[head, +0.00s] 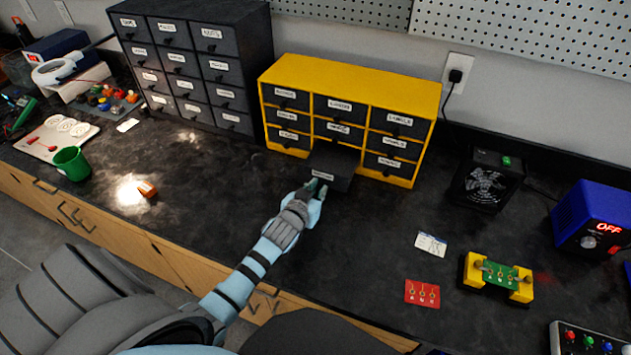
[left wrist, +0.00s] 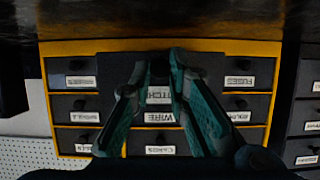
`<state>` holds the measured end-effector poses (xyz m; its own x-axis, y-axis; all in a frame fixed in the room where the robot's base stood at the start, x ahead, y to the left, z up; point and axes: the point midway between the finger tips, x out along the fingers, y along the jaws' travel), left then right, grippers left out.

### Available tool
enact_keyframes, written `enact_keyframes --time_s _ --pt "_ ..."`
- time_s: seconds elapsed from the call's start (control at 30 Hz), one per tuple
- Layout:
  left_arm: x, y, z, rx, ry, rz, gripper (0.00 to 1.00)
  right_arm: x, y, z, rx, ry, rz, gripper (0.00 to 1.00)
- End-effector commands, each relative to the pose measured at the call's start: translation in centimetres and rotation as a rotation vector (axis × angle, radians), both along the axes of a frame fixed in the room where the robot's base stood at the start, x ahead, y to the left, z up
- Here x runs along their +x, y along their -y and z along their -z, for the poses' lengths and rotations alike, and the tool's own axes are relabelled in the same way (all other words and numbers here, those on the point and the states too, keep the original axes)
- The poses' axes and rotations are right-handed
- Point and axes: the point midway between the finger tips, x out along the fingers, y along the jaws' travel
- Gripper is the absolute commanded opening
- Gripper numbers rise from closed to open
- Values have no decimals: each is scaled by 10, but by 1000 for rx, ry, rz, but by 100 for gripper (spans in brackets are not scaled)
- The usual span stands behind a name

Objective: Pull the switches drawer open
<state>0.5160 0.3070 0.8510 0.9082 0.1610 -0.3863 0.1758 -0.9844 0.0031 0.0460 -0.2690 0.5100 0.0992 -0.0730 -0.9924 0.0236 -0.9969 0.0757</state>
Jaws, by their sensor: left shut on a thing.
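The yellow drawer cabinet (head: 350,84) stands against the back wall, with three columns of dark labelled drawers. The switches drawer (head: 333,163), bottom of the middle column, sticks out toward me past the other fronts. My left gripper (head: 317,189) is at its front and shut on its handle, which the fingers hide. In the left wrist view the cabinet (left wrist: 45,108) appears upside down, and the gripper (left wrist: 160,64) reaches to the drawer front (left wrist: 118,72). The drawer's label is partly covered by the fingers. My right gripper is not in view.
A dark drawer cabinet (head: 255,65) stands left of the yellow one. A black box (head: 487,180) and a blue power supply (head: 590,222) are to the right. A red card (head: 422,293) and a yellow holder (head: 497,277) lie nearer. The bench in front of the drawer is clear.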

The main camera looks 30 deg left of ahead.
Motion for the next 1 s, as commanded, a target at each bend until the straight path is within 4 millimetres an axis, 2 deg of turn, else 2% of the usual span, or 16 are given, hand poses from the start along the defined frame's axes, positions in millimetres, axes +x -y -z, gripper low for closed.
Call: enact_keyframes --time_s 0.2,0.23,0.33,0.37,0.63,0.73,0.87,1.0 --pt "3 0 -4 6 10 3 0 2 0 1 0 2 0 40" --pt "3 0 -4 6 10 3 19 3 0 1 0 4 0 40" --pt "3 0 -4 6 9 4 35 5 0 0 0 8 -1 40" --pt "3 0 -3 6 9 4 37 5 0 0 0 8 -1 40" --pt "2 0 -3 5 8 2 37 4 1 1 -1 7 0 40" --pt "-6 0 -6 5 8 2 37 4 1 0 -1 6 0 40" --pt "-32 5 -16 6 9 3 37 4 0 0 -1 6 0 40" --pt "-69 12 -32 5 9 3 37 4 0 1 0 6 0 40"
